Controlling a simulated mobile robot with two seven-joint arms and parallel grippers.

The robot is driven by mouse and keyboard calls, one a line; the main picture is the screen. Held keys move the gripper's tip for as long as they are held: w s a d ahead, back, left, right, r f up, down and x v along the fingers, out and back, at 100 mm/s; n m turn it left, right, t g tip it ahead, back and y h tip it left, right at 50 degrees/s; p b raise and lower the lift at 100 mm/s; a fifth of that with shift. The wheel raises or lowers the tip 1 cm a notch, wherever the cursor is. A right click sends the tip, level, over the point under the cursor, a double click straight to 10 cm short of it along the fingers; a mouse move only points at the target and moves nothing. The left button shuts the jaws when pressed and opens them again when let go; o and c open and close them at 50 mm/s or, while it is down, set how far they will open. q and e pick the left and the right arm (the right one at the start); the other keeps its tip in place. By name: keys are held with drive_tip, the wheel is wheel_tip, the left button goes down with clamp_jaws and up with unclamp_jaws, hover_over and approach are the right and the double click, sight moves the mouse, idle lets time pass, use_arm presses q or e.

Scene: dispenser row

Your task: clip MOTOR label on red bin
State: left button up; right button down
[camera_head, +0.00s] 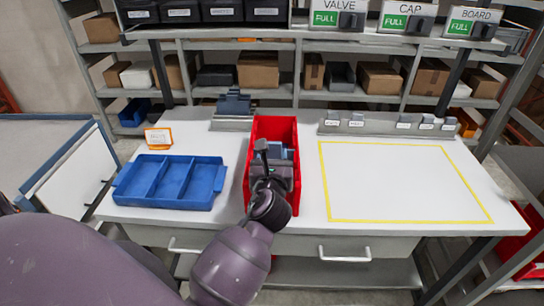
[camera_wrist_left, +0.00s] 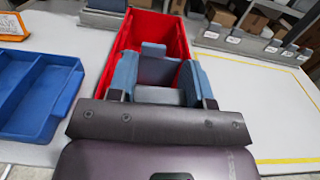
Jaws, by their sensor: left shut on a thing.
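The red bin (camera_head: 296,187) stands on the table in the middle of the head view, and its red walls also show in the wrist view (camera_wrist_left: 178,35). My left gripper (camera_head: 274,156) is over the bin, covering much of its inside and front. In the wrist view, the left gripper (camera_wrist_left: 158,75) is shut on a grey-blue clip-like piece (camera_wrist_left: 156,68) between its fingers. No writing shows on the piece, so I cannot tell which label it is. Whether it touches the bin is unclear. My right gripper is out of view.
A grey rail (camera_head: 380,129) at the table's back right carries several small white labels, with a gap near its middle. A blue compartment tray (camera_head: 171,182) and an orange-framed card (camera_head: 158,139) are left of the bin. A yellow-outlined area (camera_head: 400,184) on the right is empty.

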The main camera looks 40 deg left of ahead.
use_arm(q)
wheel_tip(320, 180, down, 4)
drive_tip(key=b, duration=0.3)
idle(0.3)
drive_tip(key=shift+r, duration=0.1)
drive_tip(key=o, duration=1)
drive_tip(key=shift+c, duration=0.2)
